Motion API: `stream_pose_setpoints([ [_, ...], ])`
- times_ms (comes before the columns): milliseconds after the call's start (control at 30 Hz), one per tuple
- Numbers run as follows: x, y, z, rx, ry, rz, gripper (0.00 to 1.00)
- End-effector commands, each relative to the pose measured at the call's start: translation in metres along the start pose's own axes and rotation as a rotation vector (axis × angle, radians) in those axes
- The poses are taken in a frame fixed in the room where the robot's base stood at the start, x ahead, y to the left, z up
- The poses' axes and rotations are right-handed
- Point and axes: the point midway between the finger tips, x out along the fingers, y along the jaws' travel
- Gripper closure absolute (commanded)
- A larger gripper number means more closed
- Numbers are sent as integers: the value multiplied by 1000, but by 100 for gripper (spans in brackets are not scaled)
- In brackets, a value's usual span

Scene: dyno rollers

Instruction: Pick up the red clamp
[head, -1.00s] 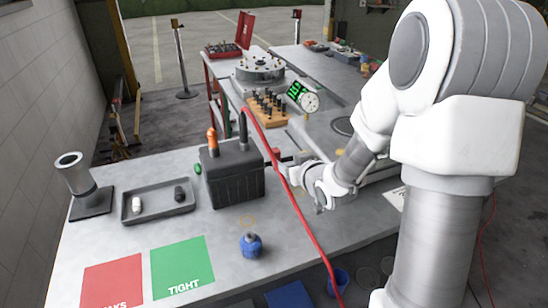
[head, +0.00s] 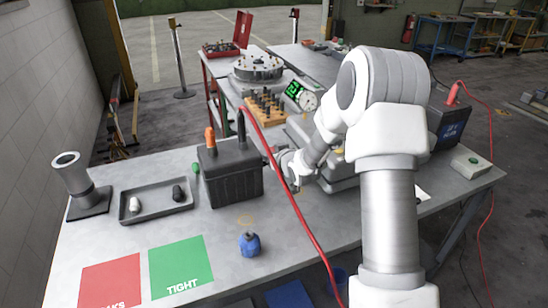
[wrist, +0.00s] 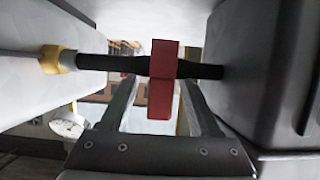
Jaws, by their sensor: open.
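The red clamp (wrist: 162,80) shows in the wrist view as a red block around a black rod (wrist: 98,62). The rod runs between a yellow-collared fitting (wrist: 58,58) on the left and a dark grey box (wrist: 262,70) on the right. My gripper (wrist: 158,92) is open, with one finger on each side of the red block in this view. I cannot tell whether the fingers touch it. In the head view my gripper (head: 288,168) is beside the black battery-like box (head: 233,178); the clamp is mostly hidden there.
A red cable (head: 290,190) arcs from the black box close past my gripper. A grey tray (head: 155,203), a blue object (head: 250,244) and red and green mats (head: 180,266) lie on the table. A dial gauge (head: 308,101) stands behind. The front table area is partly clear.

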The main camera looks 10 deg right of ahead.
Motion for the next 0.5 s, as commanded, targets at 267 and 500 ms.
stream_pose_setpoints([
  [267,6,0,0,0,-1,1,38],
  [500,6,0,0,0,-1,1,74],
])
